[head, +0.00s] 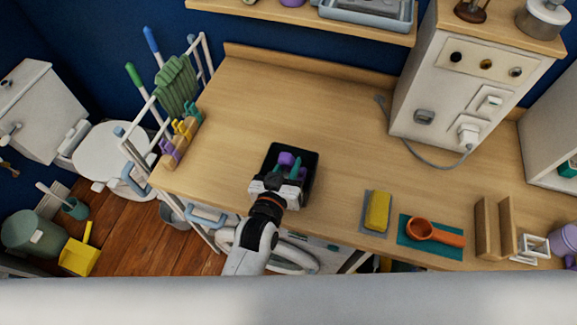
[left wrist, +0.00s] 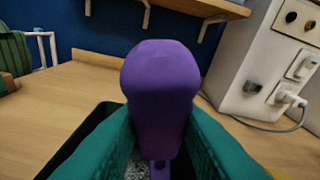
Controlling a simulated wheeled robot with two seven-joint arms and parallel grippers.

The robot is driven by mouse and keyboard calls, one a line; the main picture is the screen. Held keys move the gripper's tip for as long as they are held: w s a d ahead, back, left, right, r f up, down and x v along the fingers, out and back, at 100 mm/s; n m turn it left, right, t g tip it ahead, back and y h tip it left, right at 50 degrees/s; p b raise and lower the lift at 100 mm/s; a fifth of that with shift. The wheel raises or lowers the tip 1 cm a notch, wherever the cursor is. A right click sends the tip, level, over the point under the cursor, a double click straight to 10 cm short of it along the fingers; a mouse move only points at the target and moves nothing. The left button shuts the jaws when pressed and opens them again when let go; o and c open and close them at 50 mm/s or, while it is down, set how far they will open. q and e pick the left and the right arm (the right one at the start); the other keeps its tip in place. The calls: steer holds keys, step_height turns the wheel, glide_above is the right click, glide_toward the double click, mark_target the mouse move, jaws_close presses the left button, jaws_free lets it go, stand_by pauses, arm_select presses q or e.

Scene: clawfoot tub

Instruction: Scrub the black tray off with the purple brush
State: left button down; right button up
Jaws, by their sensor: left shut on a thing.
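The black tray (head: 309,180) lies on the wooden counter, near its front edge in the head view. Its dark rim also shows in the left wrist view (left wrist: 88,131). My left gripper (head: 285,168) is over the tray, its teal fingers shut on the purple brush (head: 286,158). In the left wrist view the brush (left wrist: 160,85) stands up between the fingers, its rounded purple end on top. A grey speckled patch shows low between the fingers. Whether the bristles touch the tray is hidden. My right gripper is not in view.
A yellow sponge (head: 377,211) on a grey mat and an orange scoop (head: 434,231) on a teal mat lie to the right. A wooden holder with coloured pegs (head: 180,139) stands at the left edge. The counter behind the tray is clear.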

arm_select(q)
steer(key=shift+w+d+r+n+t, duration=0.3)
steer(key=shift+w+d, duration=0.05)
steer(key=shift+w, duration=0.25)
stand_by(0.9)
steer(key=shift+w+a, duration=0.25)
steer(key=shift+a, duration=0.35)
steer(key=shift+s+d+f+b, duration=0.15)
steer(key=shift+f+b, duration=0.15)
steer(key=shift+f, duration=0.35)
stand_by(0.9)
steer(key=shift+a+r, duration=0.1)
steer(key=shift+a, duration=0.35)
steer(key=shift+w+a+p, duration=0.25)
steer(key=shift+a+p, duration=0.05)
